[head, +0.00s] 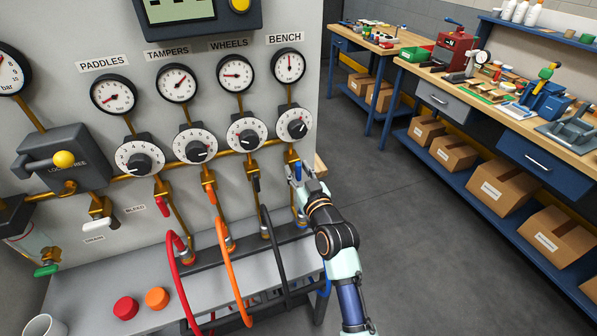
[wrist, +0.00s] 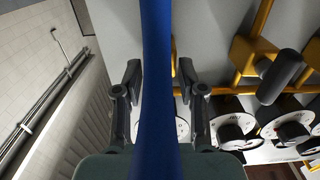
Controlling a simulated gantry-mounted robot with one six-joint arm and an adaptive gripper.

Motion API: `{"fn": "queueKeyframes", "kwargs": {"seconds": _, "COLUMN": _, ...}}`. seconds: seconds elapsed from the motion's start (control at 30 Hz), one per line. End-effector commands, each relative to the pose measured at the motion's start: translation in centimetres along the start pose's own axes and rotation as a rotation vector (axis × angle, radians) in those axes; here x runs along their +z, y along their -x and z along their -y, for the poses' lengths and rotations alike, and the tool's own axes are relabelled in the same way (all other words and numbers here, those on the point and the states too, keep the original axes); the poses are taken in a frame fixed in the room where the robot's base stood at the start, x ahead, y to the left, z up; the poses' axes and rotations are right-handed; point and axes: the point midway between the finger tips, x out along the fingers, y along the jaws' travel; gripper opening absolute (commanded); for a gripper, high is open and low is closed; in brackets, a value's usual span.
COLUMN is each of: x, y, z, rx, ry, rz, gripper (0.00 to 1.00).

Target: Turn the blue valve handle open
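The blue valve handle (head: 298,171) is on the rightmost line of the wall panel, under the BENCH gauge and dial. It is small and partly hidden by my gripper (head: 300,172) in the head view. In the wrist view a long blue bar (wrist: 156,70), which looks like this handle, runs top to bottom between my two fingers (wrist: 160,88). The fingers stand apart on either side of it. A gap shows on the right side; contact on the left cannot be told.
To the left are a black handle (head: 256,184), an orange handle (head: 212,196) and a red handle (head: 162,206). Red, orange and black hoses hang below over a grey shelf (head: 90,285). The floor (head: 430,230) to the right is clear, before workbenches with boxes.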

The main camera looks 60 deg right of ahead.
Motion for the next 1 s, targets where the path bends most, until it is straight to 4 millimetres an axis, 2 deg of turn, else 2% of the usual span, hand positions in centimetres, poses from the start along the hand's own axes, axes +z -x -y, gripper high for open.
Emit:
{"fn": "queueKeyframes", "kwargs": {"seconds": 0.27, "x": 0.1, "y": 0.4, "z": 0.0, "rx": 0.0, "ry": 0.0, "rz": 0.001, "gripper": 0.4}}
{"fn": "queueKeyframes", "kwargs": {"seconds": 0.37, "x": 0.1, "y": 1.9, "z": 0.0, "rx": 0.001, "ry": -0.001, "rz": 0.0, "gripper": 0.4}}
{"fn": "queueKeyframes", "kwargs": {"seconds": 0.7, "x": 0.1, "y": 10.0, "z": 0.0, "rx": 0.001, "ry": 0.0, "rz": 0.001, "gripper": 0.4}}
{"fn": "queueKeyframes", "kwargs": {"seconds": 0.83, "x": 0.1, "y": 11.6, "z": 0.0, "rx": 0.001, "ry": -0.001, "rz": 0.001, "gripper": 0.4}}
{"fn": "queueKeyframes", "kwargs": {"seconds": 1.0, "x": 0.0, "y": 12.1, "z": 0.0, "rx": 0.0, "ry": 0.0, "rz": 0.001, "gripper": 0.4}}
